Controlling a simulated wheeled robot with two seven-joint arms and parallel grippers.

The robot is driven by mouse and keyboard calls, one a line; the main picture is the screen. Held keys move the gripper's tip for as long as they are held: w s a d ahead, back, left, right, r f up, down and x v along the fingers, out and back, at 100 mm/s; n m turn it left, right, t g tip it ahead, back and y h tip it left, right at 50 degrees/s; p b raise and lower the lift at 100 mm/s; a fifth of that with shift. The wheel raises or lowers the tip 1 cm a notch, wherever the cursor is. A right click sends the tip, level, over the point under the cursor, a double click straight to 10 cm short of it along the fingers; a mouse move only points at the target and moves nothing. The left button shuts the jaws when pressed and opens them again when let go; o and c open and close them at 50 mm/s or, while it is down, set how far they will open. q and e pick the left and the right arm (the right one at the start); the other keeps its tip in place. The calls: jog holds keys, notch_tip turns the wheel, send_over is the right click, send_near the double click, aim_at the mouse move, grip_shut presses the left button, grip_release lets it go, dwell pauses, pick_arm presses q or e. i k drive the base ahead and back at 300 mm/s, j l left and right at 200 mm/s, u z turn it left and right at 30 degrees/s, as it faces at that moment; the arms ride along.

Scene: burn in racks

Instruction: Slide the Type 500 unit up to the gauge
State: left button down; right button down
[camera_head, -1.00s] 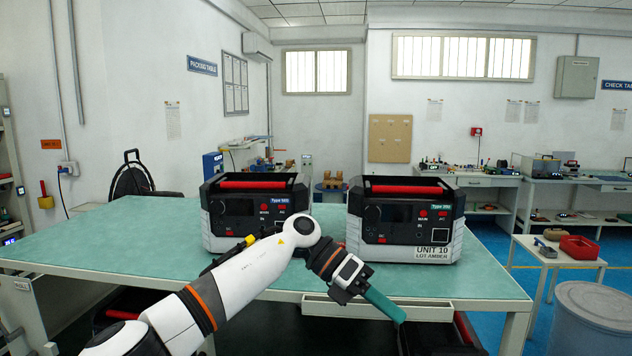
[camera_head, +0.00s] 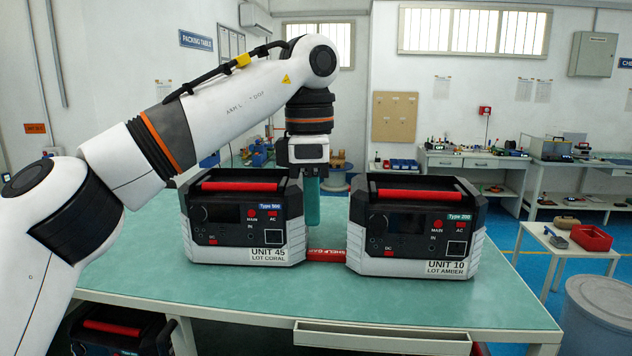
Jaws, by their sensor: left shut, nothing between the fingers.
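The Type 500 unit (camera_head: 222,236), a black and light-grey box with a red handle and a blue label, stands upright on the green table at left. A red strip with white lettering, seemingly the gauge (camera_head: 325,256), lies between it and the Type 200 unit (camera_head: 408,236) at right; its ends are partly hidden. My left gripper (camera_head: 313,222) points straight down with its teal fingers shut and empty, at the right side of the Type 500 unit. I cannot tell whether it touches that unit. My right gripper is not in view.
The green table (camera_head: 430,306) is clear in front of both units. A shallow tray (camera_head: 385,338) sits at its front edge. Another red-handled unit (camera_head: 115,330) is below the table at left. A grey bin (camera_head: 603,310) stands at right.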

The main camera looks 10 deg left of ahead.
aim_at(217, 228)
jog(key=i, duration=1.05)
